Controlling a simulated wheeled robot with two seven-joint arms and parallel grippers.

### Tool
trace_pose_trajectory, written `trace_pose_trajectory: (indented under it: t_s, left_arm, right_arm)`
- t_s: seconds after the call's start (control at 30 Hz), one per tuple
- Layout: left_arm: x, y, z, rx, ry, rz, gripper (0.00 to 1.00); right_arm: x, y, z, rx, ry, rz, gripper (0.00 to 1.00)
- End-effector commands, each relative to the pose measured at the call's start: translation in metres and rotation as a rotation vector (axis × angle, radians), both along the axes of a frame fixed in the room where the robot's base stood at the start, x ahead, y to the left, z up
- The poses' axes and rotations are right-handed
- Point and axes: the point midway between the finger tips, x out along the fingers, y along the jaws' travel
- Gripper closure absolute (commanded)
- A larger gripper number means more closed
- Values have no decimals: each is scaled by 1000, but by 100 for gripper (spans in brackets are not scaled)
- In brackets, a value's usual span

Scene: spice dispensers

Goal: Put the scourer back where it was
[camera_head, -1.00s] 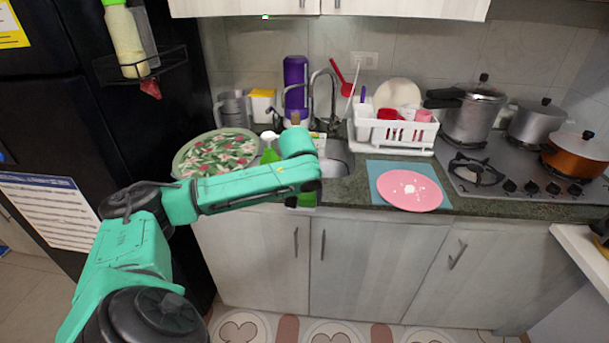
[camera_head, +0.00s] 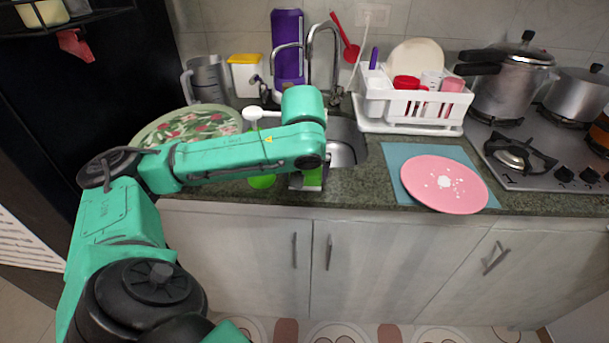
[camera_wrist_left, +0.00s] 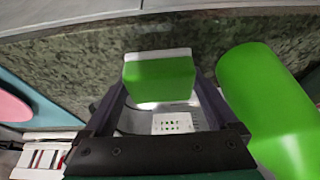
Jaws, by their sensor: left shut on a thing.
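The scourer (camera_wrist_left: 160,80) is a green block with a white layer along one edge, seen in the left wrist view between the two fingers. My left gripper (camera_wrist_left: 162,98) is shut on it, above the dark granite counter. In the head view the left gripper (camera_head: 308,182) hangs at the counter's front edge, in front of the sink (camera_head: 345,150), mostly hidden by my forearm. A bit of green shows there beside the fingers. Whether the scourer touches the counter I cannot tell. My right gripper is not in view.
A green bottle (camera_wrist_left: 265,105) stands close beside the left gripper; its white top (camera_head: 256,114) shows in the head view. A leaf-patterned tray (camera_head: 150,133) is to the left. A white dish rack (camera_head: 415,105) and a pink plate (camera_head: 445,184) on a blue mat (camera_head: 393,162) are to the right.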

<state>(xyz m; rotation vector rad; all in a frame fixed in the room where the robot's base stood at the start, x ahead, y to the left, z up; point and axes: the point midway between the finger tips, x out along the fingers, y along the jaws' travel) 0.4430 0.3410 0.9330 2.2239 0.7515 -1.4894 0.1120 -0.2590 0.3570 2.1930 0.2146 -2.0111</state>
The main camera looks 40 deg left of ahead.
Motion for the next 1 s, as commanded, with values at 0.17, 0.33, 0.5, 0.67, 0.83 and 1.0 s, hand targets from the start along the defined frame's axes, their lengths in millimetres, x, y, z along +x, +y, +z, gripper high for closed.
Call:
trace_pose_trajectory:
  t_s: [0.17,0.33,0.5,0.67,0.83,1.0]
  left_arm:
    - [0,0,-2,-1,3,-1,52]
    - [0,0,-3,-1,2,-1,0]
    - [0,0,-2,0,1,-1,0]
    - [-5,-5,20,-1,-2,-3,0]
    - [-19,-15,65,-1,-5,-4,0]
    - [-31,-25,104,-2,-1,-3,0]
  right_arm:
    - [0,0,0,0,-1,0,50]
    - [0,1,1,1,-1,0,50]
    - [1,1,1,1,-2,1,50]
    - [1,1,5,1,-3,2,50]
    - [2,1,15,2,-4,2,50]
    - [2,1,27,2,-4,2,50]
